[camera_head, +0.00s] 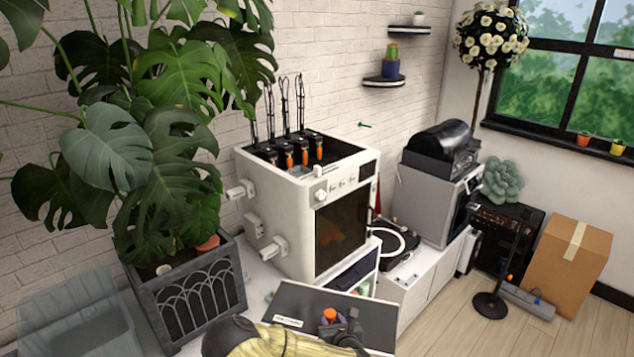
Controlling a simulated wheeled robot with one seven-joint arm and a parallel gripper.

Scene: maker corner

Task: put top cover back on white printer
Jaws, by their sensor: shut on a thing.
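The white printer (297,226) stands on the white cabinet in the middle of the view. Its top is open, and orange and black parts (303,152) show inside with thin dark rods or tubes rising from them. A dark grey flat panel with a pale edge and a small white label, seemingly the top cover (374,316), is low in front of the printer, apart from its open top. My gripper (338,324) is over the panel and appears shut on it, beside a small orange part. The exact grip is hidden by my gripper.
A large plant in a dark planter (190,296) stands left of the printer. A turntable (396,246) and a grey printer (431,200) with a black rounded top are to its right. A clear bin (70,315) is at lower left. Floor is open at right, near a cardboard box (567,262).

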